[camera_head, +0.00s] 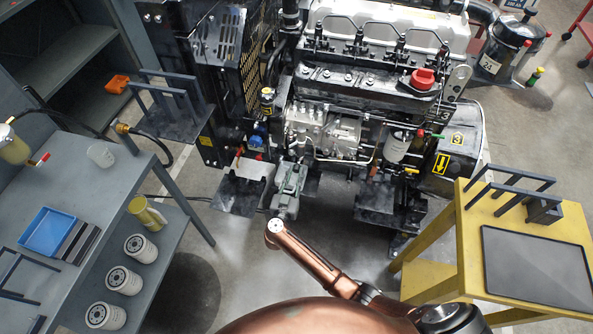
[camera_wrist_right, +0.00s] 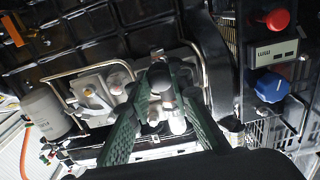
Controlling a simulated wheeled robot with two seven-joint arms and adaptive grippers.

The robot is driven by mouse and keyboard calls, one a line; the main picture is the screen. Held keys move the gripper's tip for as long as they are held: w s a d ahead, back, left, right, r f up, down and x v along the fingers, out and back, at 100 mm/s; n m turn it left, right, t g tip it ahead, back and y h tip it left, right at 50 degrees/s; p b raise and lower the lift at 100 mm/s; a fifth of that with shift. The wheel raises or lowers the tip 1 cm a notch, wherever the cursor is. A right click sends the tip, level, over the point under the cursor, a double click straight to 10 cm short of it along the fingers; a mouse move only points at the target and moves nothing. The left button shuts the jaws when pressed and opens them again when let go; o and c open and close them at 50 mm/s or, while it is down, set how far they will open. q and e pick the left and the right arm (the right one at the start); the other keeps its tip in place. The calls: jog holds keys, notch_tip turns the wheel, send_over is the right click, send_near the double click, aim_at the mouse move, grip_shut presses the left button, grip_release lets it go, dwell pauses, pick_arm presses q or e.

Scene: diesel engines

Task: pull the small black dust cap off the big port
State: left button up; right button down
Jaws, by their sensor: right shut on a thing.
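My right gripper (camera_head: 298,163) reaches from below to the front of the engine (camera_head: 335,130), near its lower left side. In the right wrist view, its two green fingers (camera_wrist_right: 160,88) come together on a small dark, rounded piece, the black dust cap (camera_wrist_right: 159,75). The cap sits between the fingertips, in front of the engine's metal parts. The big port is hidden behind the cap and fingers, and I cannot tell whether the cap still touches it. The cap is too small to make out in the head view. My left gripper is not in view.
A grey workbench (camera_head: 95,205) stands left with a blue tray (camera_head: 47,231) and white filters below. A yellow table (camera_head: 470,255) with a black mat (camera_head: 535,268) stands right. A red knob (camera_wrist_right: 277,20) and blue knob (camera_wrist_right: 271,87) lie right of the fingers.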

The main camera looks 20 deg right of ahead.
aim_at(296, 172)
jog(key=shift+p+v, duration=0.75)
jog(key=shift+v, duration=0.9)
